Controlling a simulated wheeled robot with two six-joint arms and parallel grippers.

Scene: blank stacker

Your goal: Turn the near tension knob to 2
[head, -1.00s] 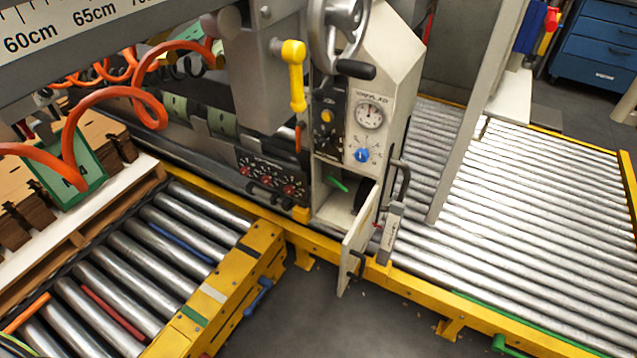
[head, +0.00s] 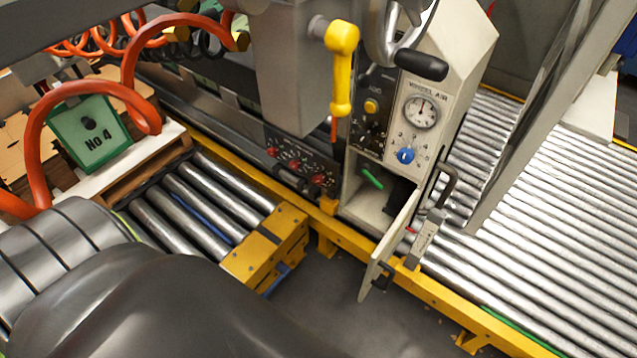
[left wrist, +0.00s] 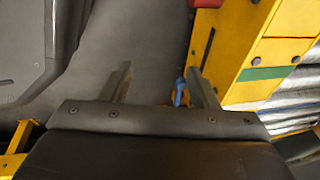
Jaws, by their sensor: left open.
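A black panel with small dials and red knobs (head: 300,163) sits low on the machine in the head view. Its markings are too small to read. A blue knob (head: 405,155) with a small printed scale sits under the round gauge (head: 421,112) on the grey cabinet. I cannot tell from the labels which is the near tension knob. My left gripper (left wrist: 160,82) is open and empty in the left wrist view, above the floor beside the yellow conveyor end. My left arm fills the lower left of the head view, and its fingers do not show there. My right gripper is in neither view.
The cabinet's small door (head: 392,248) hangs open toward me. A yellow lever (head: 341,70) and a black crank handle (head: 422,64) stick out above. The yellow conveyor end (head: 262,248) has a blue handle (head: 277,279). Open floor (head: 335,315) lies in front.

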